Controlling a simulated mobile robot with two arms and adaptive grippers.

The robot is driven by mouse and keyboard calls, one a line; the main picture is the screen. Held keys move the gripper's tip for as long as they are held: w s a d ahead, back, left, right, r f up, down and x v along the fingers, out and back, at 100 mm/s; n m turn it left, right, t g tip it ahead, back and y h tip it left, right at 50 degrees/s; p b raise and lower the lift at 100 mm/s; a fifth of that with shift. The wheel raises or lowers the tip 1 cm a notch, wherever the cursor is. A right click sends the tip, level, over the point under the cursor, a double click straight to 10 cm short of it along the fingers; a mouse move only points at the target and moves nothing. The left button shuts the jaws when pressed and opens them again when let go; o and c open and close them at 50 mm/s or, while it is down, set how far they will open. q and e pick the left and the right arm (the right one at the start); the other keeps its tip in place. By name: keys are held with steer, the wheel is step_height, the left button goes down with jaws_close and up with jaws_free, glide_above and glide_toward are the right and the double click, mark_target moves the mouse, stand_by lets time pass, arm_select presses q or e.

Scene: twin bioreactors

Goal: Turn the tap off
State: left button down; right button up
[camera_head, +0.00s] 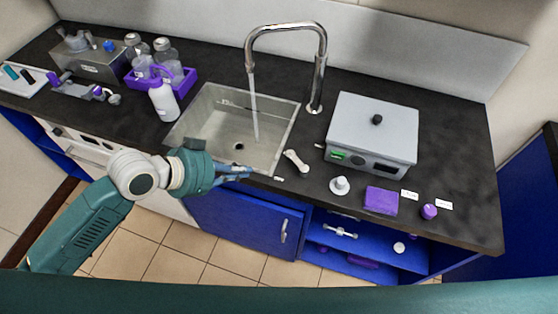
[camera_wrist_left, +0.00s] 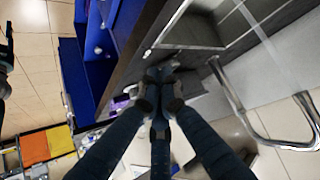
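The chrome tap (camera_head: 320,62) arches over the sink (camera_head: 190,125), and a stream of water (camera_head: 255,110) runs from its spout. The tap also shows in the left wrist view (camera_wrist_left: 228,86), with its stream at the upper right. I cannot make out a separate lever on it. My left gripper (camera_head: 248,172) is at the front edge of the sink, apart from the tap. In the left wrist view its fingertips (camera_wrist_left: 161,74) are close together and look shut, with nothing seen between them. My right gripper is not in view.
A white handle-like object (camera_head: 296,160) lies right of the sink. A grey lidded box (camera_head: 372,132) stands beyond it. A white bottle (camera_head: 163,102) and a purple rack (camera_head: 184,85) stand left of the sink. Blue cabinets (camera_head: 240,218) are below the counter.

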mark_target(298, 164)
arm_select(q)
steer(key=shift+s+d+r, duration=0.1)
steer(key=shift+d+r, duration=0.05)
steer(key=shift+r, duration=0.05)
steer(key=p+x, duration=0.2)
steer(key=x, duration=0.7)
steer(key=shift+d, duration=0.2)
steer(key=w+d, duration=0.1)
steer(key=w+d+p, duration=0.1)
steer(key=shift+w+d+f, duration=0.2)
steer(key=shift+d+f, duration=0.05)
steer(key=shift+d, duration=0.05)
steer(key=shift+w+d+f+p, duration=0.15)
steer(key=shift+w+d+p, duration=0.2)
steer(key=shift+d, duration=0.05)
